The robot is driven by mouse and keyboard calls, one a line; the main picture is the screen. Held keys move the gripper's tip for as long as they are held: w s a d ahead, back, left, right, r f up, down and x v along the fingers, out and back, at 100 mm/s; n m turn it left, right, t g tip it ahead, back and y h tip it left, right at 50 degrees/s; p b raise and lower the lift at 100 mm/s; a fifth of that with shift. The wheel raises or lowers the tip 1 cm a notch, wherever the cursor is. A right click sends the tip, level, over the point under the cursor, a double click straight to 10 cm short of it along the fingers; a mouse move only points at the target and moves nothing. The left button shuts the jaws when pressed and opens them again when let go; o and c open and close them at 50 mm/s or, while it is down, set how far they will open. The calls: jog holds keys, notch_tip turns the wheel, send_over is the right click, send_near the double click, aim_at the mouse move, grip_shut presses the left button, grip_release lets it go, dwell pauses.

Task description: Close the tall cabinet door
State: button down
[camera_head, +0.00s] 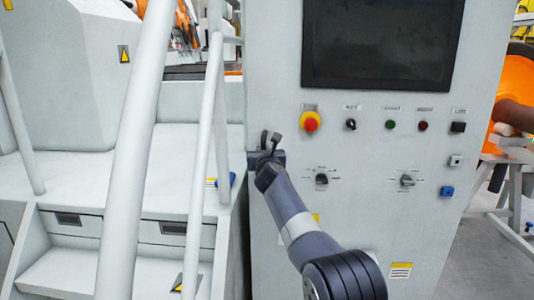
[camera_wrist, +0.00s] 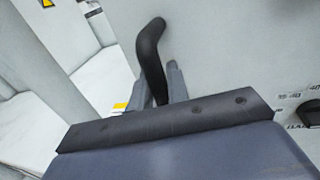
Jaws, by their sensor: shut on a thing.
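The tall cabinet (camera_head: 345,120) is a light grey panel with a dark screen, buttons and knobs, seen upright in the head view. A black curved handle (camera_wrist: 150,48) stands on its grey face (camera_wrist: 225,45) in the wrist view. My gripper (camera_head: 268,150) is at the left edge of the cabinet front. In the wrist view my gripper (camera_wrist: 157,88) has one finger on each side of the handle's lower part and is shut on it. The handle's lower end is hidden behind my gripper. I cannot tell how far the door stands open.
White stair rails (camera_head: 140,150) and steps (camera_head: 95,272) stand close at the left of the cabinet. Knobs and buttons (camera_head: 390,125) stick out of the panel right of my gripper. An orange machine part (camera_head: 513,85) and a grey stand are at the right. Floor shows at the lower right.

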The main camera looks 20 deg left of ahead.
jog(key=shift+w+d+r, duration=0.1)
jog(key=shift+w+r, duration=0.05)
jog(key=c, duration=1.8)
grip_release()
jog(key=shift+o, duration=0.6)
jog(key=shift+w, duration=0.2)
jog(key=shift+o, duration=1.2)
jog(key=shift+s+f, duration=0.1)
jog(key=shift+f, duration=0.1)
jog(key=shift+s+f+b, duration=0.15)
jog(key=shift+s+b, duration=0.3)
jog(key=shift+b, duration=0.35)
jog(key=b+v, duration=0.7)
jog(key=v, duration=0.2)
jog(key=shift+s+d, duration=0.25)
jog(key=shift+s, duration=0.05)
